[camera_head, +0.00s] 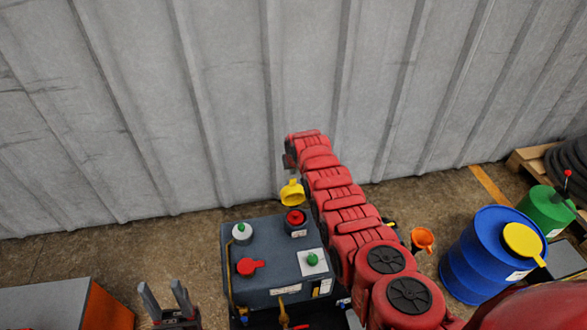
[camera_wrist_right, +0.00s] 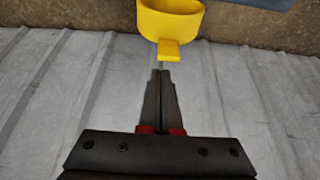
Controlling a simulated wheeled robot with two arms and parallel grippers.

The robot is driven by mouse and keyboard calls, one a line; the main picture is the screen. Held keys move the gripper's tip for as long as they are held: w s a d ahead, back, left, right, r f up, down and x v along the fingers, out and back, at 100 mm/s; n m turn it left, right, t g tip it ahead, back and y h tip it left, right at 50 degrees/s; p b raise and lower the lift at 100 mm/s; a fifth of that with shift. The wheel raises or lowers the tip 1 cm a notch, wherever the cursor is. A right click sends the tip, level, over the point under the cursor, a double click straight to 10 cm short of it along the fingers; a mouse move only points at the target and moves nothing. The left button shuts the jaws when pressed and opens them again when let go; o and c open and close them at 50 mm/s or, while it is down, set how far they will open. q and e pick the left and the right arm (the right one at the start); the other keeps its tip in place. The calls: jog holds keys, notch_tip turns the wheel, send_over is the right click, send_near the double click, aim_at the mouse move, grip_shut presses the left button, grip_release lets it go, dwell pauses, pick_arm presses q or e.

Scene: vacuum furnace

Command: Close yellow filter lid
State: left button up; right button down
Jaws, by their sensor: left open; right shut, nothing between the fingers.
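The yellow filter lid (camera_head: 292,192) stands raised at the back edge of the dark grey machine (camera_head: 275,255), behind a red cap (camera_head: 295,217). In the right wrist view the lid (camera_wrist_right: 170,22) shows as a round yellow cup with a small tab toward my right gripper (camera_wrist_right: 161,74). The right gripper is shut and empty, its fingertips just short of the tab; I cannot tell whether they touch. In the head view the right gripper is hidden, with my red arm reaching past the lid toward the wall. My left gripper (camera_head: 165,292) is open and empty, left of the machine.
The machine top also bears a red cap with a handle (camera_head: 249,266) and two green knobs (camera_head: 242,232) (camera_head: 312,259). A blue drum (camera_head: 480,265), a green canister (camera_head: 545,211) and an orange funnel (camera_head: 422,238) stand right. The corrugated wall (camera_head: 230,100) is close behind.

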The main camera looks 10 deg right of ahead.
jog(key=shift+s+f, duration=0.2)
jog(key=shift+s, duration=0.05)
dwell(0.4)
